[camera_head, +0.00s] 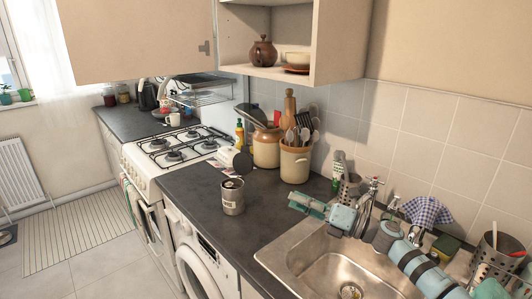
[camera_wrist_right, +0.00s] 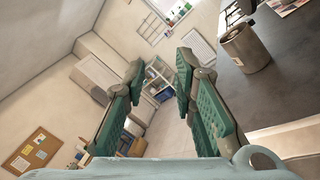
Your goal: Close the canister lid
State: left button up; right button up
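A grey metal canister (camera_head: 232,198) with a small label stands upright on the dark counter, left of the sink. A dark round disc (camera_head: 242,161), apparently its lid, stands steeply tilted just behind it; I cannot tell whether a hinge joins them. The canister (camera_wrist_right: 246,50) also shows at the upper right of the right wrist view. My right gripper (camera_head: 306,204) is over the sink's left rim, right of the canister and apart from it. In the right wrist view its teal-padded fingers (camera_wrist_right: 160,75) are spread with nothing between them. My left gripper is not in view.
Tan-and-cream crocks (camera_head: 295,163) with utensils stand behind the canister. A gas stove (camera_head: 170,155) is to the left, the sink (camera_head: 345,265) to the right. An open shelf (camera_head: 275,60) hangs above. The counter (camera_head: 270,205) between canister and sink is clear.

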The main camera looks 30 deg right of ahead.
aim_at(243, 163)
jog(key=z, duration=0.15)
jog(key=i, duration=1)
jog(key=z, duration=0.05)
